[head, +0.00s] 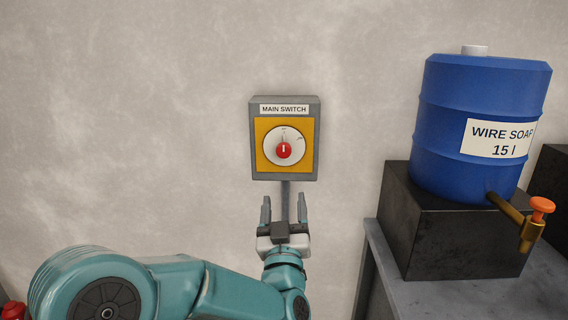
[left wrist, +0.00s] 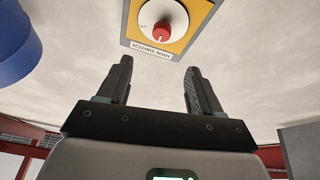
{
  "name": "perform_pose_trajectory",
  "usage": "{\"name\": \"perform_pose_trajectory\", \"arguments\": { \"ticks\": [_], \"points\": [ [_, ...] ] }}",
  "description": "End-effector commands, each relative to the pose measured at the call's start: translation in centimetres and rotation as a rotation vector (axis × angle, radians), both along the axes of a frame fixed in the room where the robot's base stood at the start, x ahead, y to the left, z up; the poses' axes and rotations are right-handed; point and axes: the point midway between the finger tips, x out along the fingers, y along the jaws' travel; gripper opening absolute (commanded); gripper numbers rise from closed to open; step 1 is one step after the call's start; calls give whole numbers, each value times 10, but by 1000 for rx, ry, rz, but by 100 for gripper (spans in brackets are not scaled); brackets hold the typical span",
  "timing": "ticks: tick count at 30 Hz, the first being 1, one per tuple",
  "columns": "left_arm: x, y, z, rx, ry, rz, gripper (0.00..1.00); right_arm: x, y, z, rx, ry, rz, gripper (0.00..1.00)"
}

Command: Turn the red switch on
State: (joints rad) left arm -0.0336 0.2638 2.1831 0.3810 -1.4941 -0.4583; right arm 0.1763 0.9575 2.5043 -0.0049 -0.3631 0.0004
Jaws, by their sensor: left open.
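The red switch (head: 284,150) is a round red knob with a white mark, on a white dial in a yellow plate. It sits on a grey wall box (head: 314,140) labelled MAIN SWITCH. In the head view the knob's white mark looks about upright. The knob also shows at the top of the left wrist view (left wrist: 160,32), upside down. My left gripper (head: 284,210) is open and empty, just below the box in the head view, its fingers pointing up towards it. In the left wrist view its fingertips (left wrist: 157,75) are apart from the knob. My right gripper is not in view.
A blue barrel (head: 440,125) labelled WIRE SOAP 15 l stands on a black block (head: 400,220) at the right, with an orange-handled tap (head: 541,206) jutting forward. The block rests on a grey table (head: 430,297). The wall left of the box is bare.

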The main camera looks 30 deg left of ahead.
Motion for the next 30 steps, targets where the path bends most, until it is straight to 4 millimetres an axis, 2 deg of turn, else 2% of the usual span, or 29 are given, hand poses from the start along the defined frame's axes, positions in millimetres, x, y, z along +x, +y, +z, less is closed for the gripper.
{"name": "perform_pose_trajectory", "arguments": {
  "ticks": [12, 18, 23, 30],
  "points": [
    [74, 53, 39, 0, 3, -6, 65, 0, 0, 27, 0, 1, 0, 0],
    [101, 70, 51, -2, 5, -7, 65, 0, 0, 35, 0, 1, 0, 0],
    [111, 77, 54, -2, 6, -7, 65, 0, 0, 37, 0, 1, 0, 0],
    [113, 77, 54, -1, 5, -7, 65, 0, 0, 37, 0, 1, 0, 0]
  ]
}}
